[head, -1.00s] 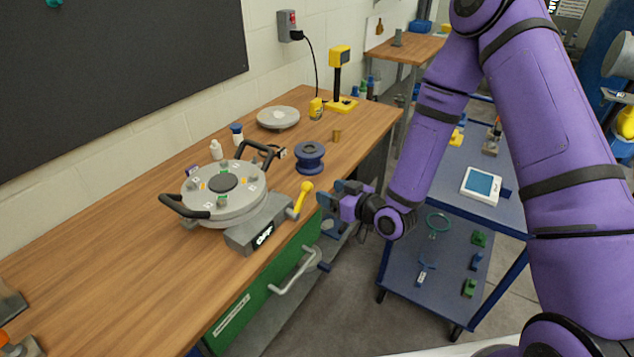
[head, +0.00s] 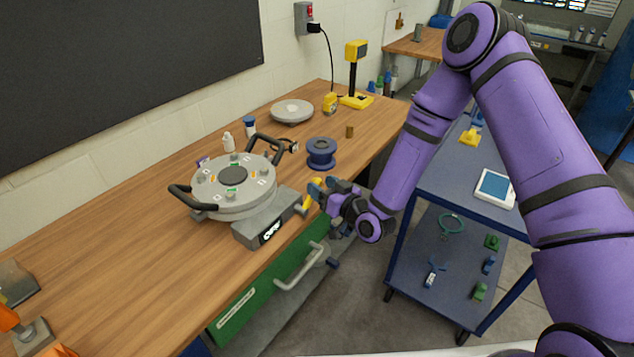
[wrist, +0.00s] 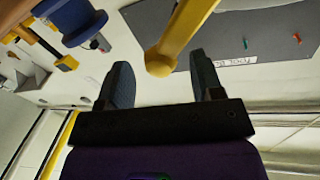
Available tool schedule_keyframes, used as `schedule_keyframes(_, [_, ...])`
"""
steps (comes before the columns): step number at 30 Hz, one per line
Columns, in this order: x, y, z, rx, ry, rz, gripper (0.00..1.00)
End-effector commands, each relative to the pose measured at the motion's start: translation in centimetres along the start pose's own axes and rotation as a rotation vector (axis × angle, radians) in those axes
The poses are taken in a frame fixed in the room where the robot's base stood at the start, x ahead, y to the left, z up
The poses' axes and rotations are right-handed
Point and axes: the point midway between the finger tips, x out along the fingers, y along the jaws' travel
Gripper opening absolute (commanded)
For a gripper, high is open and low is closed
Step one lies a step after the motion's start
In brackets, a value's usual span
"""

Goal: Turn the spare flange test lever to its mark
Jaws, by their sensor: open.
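The yellow test lever (head: 311,196) sticks out from the right end of a grey box (head: 268,220) with an OFF label, in front of the round grey flange fixture (head: 232,200). My gripper (head: 321,188) is at the lever and partly hides it in the head view. In the wrist view, the lever (wrist: 180,40) reaches down from the top, its rounded end between the two dark fingers of my open gripper (wrist: 160,62). A gap shows on each side, so the fingers are not closed on it. I cannot make out the mark.
A blue spool (head: 321,153) stands behind the lever, with a small brass cylinder (head: 350,131) nearby. Black handles (head: 186,203) flank the fixture. A green drawer with a grey handle (head: 300,268) lies below the table edge. A blue cart (head: 452,200) stands to the right.

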Motion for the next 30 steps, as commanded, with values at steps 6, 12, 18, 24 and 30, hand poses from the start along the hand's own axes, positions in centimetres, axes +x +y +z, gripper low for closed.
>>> schedule_keyframes(6, [2.1, 0.0, 0.0, 0.000, -0.001, -0.001, 0.60])
schedule_keyframes(12, [2.5, 0.0, 0.0, 0.001, -0.001, 0.000, 0.60])
schedule_keyframes(18, [2.5, 0.0, 0.0, 0.001, -0.001, 0.000, 0.51])
schedule_keyframes(24, [2.5, 0.1, 0.0, 0.000, -0.002, 0.002, 0.05])
schedule_keyframes(30, [2.7, -0.1, 0.0, -0.010, 0.000, 0.003, 0.00])
